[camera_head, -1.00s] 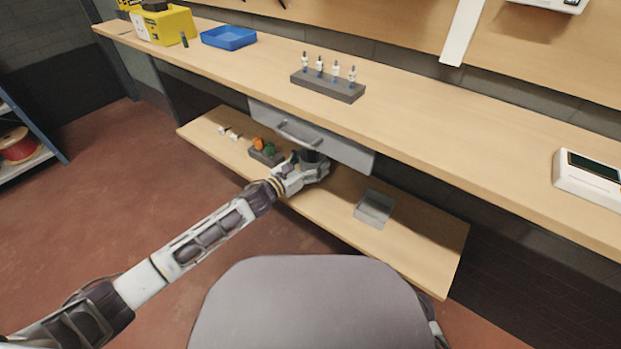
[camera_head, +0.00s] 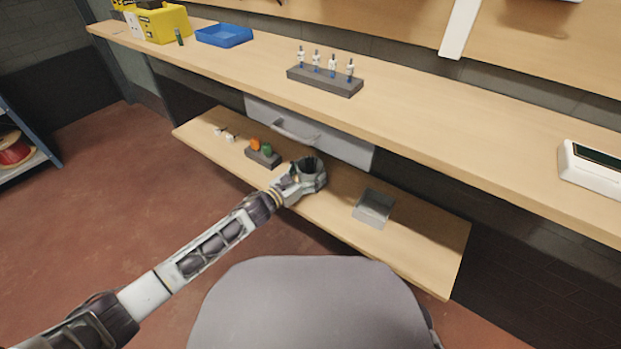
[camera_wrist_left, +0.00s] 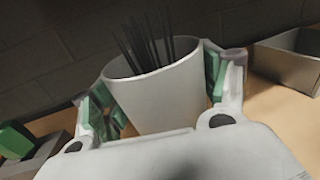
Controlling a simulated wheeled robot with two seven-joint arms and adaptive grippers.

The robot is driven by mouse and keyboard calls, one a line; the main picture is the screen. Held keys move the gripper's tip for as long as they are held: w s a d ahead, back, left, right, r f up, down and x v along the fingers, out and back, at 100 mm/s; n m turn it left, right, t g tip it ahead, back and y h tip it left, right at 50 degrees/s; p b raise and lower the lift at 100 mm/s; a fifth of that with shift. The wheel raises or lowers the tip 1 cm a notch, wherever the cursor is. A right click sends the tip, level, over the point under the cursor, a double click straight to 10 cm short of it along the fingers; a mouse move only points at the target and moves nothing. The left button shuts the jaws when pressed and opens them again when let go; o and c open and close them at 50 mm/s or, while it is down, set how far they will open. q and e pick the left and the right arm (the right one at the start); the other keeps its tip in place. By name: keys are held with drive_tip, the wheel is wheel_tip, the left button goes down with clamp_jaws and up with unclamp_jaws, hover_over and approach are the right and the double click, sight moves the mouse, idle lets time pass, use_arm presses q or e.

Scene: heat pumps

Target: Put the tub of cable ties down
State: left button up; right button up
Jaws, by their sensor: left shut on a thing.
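The tub of cable ties (camera_wrist_left: 160,98) is a light grey cup with thin black ties (camera_wrist_left: 155,47) standing out of its top in the left wrist view. My left gripper (camera_head: 308,180) is shut on it, with green-padded fingers on either side. In the head view the tub's dark open mouth (camera_head: 309,165) faces up, over the lower wooden shelf (camera_head: 335,213) and in front of the grey drawer. The tub looks near upright. I cannot tell whether its base touches the shelf. My right gripper is not in view.
On the lower shelf, a dark block with orange and green pieces (camera_head: 263,154) stands left of the gripper, and an open grey bin (camera_head: 374,208) stands right. The grey drawer (camera_head: 335,145) and upper bench (camera_head: 430,126) overhang behind. Bare shelf lies between gripper and bin.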

use_arm(q)
drive_tip(key=shift+f+b, duration=0.35)
drive_tip(key=shift+f, duration=0.7)
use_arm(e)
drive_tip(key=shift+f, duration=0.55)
use_arm(q)
drive_tip(key=shift+f, duration=0.15)
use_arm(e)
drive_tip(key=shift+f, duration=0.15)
use_arm(q)
drive_tip(key=o, duration=1.1)
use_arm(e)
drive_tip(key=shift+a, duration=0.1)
use_arm(q)
drive_tip(key=shift+r, duration=0.2)
drive_tip(key=shift+p+v, duration=1.2)
drive_tip(key=shift+v, duration=3.05)
drive_tip(key=v, duration=0.3)
drive_tip(key=shift+s+a+p, duration=0.15)
drive_tip(key=shift+a+p, duration=0.1)
drive_tip(key=shift+p, duration=0.1)
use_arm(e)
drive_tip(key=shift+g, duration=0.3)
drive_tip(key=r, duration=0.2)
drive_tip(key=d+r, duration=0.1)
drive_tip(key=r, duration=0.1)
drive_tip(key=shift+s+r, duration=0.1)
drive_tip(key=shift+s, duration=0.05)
